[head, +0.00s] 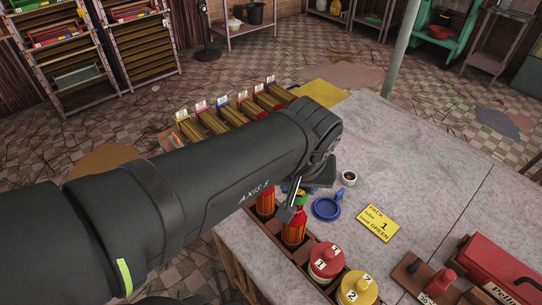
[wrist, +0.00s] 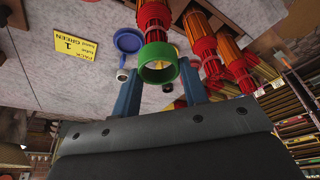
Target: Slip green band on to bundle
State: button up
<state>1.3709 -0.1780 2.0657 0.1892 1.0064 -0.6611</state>
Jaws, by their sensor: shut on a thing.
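My gripper (wrist: 158,80) has blue fingers and is shut on the green band (wrist: 158,66), a short open ring. In the wrist view a red-and-orange bundle (wrist: 155,22) shows just beyond the band; I cannot tell whether the band touches it. More red-and-orange bundles (wrist: 203,42) stand beside it. In the head view my arm hides much of the gripper (head: 291,206).
A yellow card (head: 378,223) reads pack 1, band green. A blue dish (head: 326,208) and a small white cup (head: 349,178) lie near the bundles. Red (head: 325,262) and yellow (head: 356,288) lidded jars stand in front. A red box (head: 502,267) is at right. The grey tabletop (head: 430,150) is clear behind the card.

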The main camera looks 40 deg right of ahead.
jog(key=shift+f, duration=0.15)
jog(key=shift+f, duration=1.3)
jog(key=o, duration=0.8)
jog(key=shift+o, duration=0.2)
jog(key=shift+r, duration=3.5)
